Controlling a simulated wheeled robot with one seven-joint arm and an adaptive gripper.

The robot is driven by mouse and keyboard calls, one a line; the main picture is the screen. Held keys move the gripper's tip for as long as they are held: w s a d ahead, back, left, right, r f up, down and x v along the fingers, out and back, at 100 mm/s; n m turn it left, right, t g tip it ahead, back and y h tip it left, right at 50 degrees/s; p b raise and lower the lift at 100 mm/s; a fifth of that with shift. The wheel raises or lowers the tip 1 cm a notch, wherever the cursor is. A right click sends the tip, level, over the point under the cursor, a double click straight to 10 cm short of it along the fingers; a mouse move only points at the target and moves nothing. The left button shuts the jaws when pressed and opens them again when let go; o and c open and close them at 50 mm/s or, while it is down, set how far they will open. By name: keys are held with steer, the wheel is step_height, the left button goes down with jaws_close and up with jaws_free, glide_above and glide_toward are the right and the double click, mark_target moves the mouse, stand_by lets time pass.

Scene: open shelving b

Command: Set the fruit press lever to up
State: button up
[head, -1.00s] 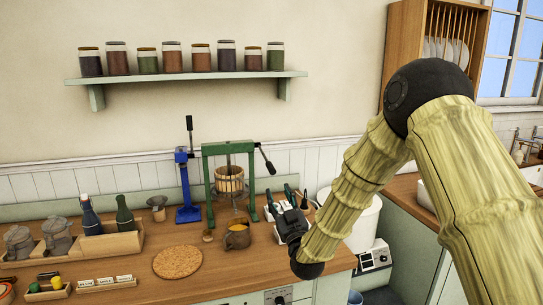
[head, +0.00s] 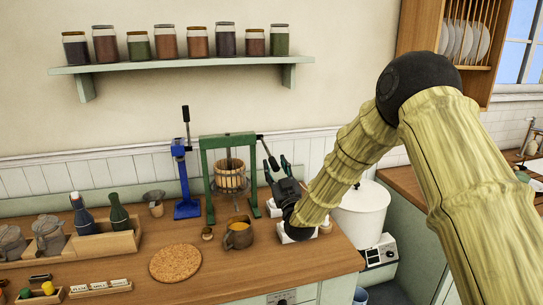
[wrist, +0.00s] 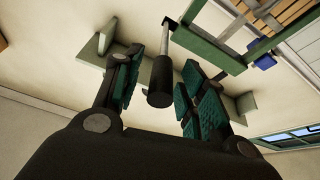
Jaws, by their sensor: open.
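The fruit press (head: 229,142) has a green frame around a slatted wooden basket and stands at the back of the counter. Its lever (head: 262,144), a rod with a black grip, slants down to the right from the frame's top right. My gripper (head: 276,163) is open just below and right of the lever's end. In the wrist view, the lever's black grip (wrist: 160,85) lies between my open, green-padded fingers (wrist: 163,64), with space on both sides. The green frame also shows there at the upper right (wrist: 215,42).
A blue lever device (head: 186,165) stands close left of the press. A brown jug (head: 238,233) and a cork mat (head: 175,263) are in front. A white pot (head: 360,215) stands right of my forearm. A shelf of jars (head: 190,65) hangs above.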

mark_target(271, 156)
steer(key=shift+w+a+r+p, duration=0.2)
steer(key=shift+w+a+r, duration=0.05)
steer(key=shift+w+r, duration=0.2)
steer(key=shift+w+a+r+p, duration=0.2)
steer(key=shift+w+r, duration=0.1)
steer(key=shift+w, duration=0.15)
steer(key=shift+w+a+r, duration=0.1)
steer(key=shift+w+a, duration=0.15)
steer(key=shift+w, duration=0.55)
steer(key=shift+s, duration=0.1)
jaws_close()
